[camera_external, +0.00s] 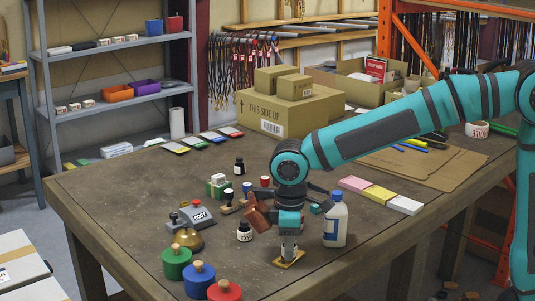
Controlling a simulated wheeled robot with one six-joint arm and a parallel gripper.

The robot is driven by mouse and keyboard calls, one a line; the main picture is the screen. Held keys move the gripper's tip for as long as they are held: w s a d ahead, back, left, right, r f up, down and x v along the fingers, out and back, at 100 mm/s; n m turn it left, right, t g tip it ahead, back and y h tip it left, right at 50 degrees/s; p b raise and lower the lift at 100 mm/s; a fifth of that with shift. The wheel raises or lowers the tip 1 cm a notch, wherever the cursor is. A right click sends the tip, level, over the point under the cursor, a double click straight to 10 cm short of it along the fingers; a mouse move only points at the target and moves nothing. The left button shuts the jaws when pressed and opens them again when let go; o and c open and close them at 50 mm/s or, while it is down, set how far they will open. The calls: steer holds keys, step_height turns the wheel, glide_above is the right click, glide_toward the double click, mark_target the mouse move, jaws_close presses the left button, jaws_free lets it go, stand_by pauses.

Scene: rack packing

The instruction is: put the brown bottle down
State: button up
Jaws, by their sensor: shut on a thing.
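The brown bottle (257,215) shows as a reddish-brown, tilted shape just left of my wrist, above the table. My gripper (274,214) is shut on it; the fingers are small and partly hidden by my wrist. Whether the bottle's lower end touches the table is hard to tell. A small grey upright thing (289,250) stands on a tan square (284,262) right below my wrist. The wooden-edged table (130,190) lies under all of these.
A white bottle with a blue cap (335,228) stands close right of my gripper. A dark ink bottle (244,232) stands close left. A brass bell (187,238), a grey stamp (198,217) and green, blue and red pots (199,281) stand further left. The table's left part is clear.

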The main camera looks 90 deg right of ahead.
steer(key=shift+f, duration=0.1)
steer(key=o, duration=1)
step_height(320, 180, up, 12)
steer(key=shift+f, duration=0.25)
steer(key=shift+r, duration=0.4)
